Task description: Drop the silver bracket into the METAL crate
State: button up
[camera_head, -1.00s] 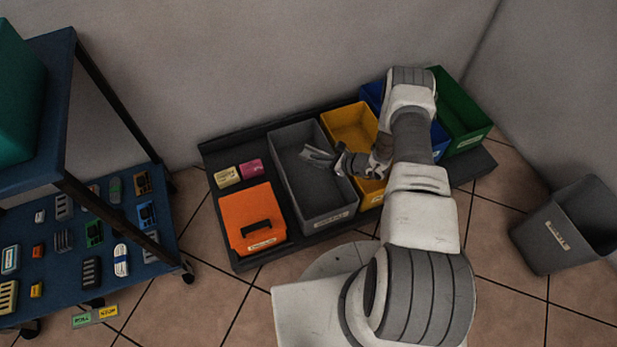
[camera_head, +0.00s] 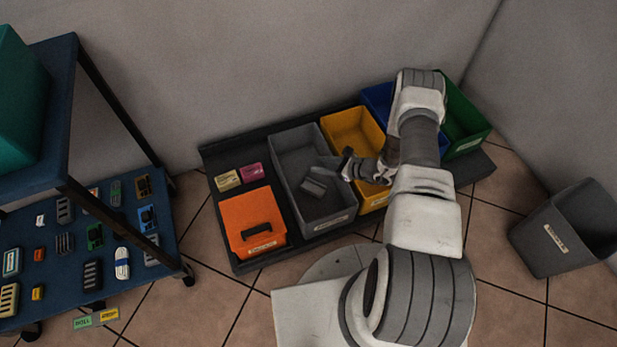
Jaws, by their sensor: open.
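The silver bracket (camera_head: 313,188) is a small grey piece inside the grey crate (camera_head: 288,190), below and just left of my gripper. It looks apart from the fingers, but I cannot tell whether it lies flat on the crate floor. The grey crate has a pale label on its front wall that is too small to read surely. My gripper (camera_head: 332,168) is open over the right part of this crate, reaching in from the right. The grey fingers are hard to separate from the crate's grey inside.
A yellow crate (camera_head: 343,122), a blue crate (camera_head: 376,97) and a green crate (camera_head: 462,116) stand to the right, partly behind my arm. An orange box (camera_head: 240,212) stands left. A grey bin (camera_head: 550,240) stands right. A blue cart (camera_head: 60,262) holds several small parts.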

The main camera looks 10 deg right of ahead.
jog(key=p+v, duration=0.3)
jog(key=v, duration=1.1)
jog(key=shift+s+d+p, duration=0.25)
jog(key=shift+d+p, duration=0.05)
jog(key=shift+p, duration=0.1)
jog(key=shift+r, duration=0.1)
jog(key=a+r+n+g, duration=0.2)
jog(key=a+r+n, duration=0.15)
jog(key=r, duration=0.75)
jog(key=w+a+r+n+g, duration=0.1)
jog(key=a+r+n+g, duration=0.3)
jog(key=r, duration=0.6)
jog(key=a+r+n, duration=0.2)
jog(key=r+n, duration=0.4)
jog(key=r, duration=0.5)
jog(key=s+a+r+n+t+h, duration=0.1)
jog(key=s+r+n+t+h, duration=0.1)
jog(key=s+r+n+h, duration=0.6)
jog(key=s+a+r+n+t+h, duration=0.15)
jog(key=s+r+n, duration=0.25)
jog(key=s+r, duration=0.8)
notch_tip(320, 180, up, 23)
jog(key=p, duration=2.3)
jog(key=shift+s+t, duration=0.1)
jog(key=shift+t, duration=0.15)
